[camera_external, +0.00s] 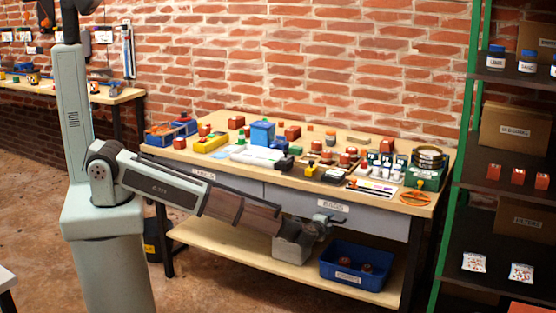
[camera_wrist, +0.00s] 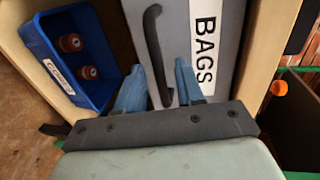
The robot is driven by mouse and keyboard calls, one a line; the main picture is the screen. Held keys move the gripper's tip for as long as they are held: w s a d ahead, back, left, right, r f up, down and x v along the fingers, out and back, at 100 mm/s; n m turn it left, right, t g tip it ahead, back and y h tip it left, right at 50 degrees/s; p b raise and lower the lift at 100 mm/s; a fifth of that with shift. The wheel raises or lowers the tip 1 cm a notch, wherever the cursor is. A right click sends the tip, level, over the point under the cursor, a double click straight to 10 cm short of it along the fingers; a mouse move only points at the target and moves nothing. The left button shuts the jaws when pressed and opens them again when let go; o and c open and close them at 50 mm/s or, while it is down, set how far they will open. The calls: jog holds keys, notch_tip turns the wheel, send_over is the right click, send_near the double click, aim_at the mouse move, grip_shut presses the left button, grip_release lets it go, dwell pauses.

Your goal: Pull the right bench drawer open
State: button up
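The right bench drawer (camera_external: 368,222) has a grey front that looks shut, with a white label that reads BAGS in the wrist view (camera_wrist: 206,45). Its dark bar handle (camera_wrist: 155,40) stands out from the front in the wrist view. My gripper (camera_external: 322,226) is at this drawer front in the external view and covers the handle there. In the wrist view my gripper (camera_wrist: 160,69) has its two blue fingers apart. The lower part of the handle lies between the fingers, with a gap visible on each side.
A blue bin (camera_external: 355,268) with red items sits on the lower shelf (camera_external: 225,248), near a grey bin (camera_external: 291,248). The left drawer (camera_external: 222,183) looks shut. The benchtop (camera_external: 222,122) is crowded. A green-posted shelf rack (camera_external: 462,150) stands to the right.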

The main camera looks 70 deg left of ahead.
jog(key=shift+c, duration=0.2)
grip_shut()
dwell(0.4)
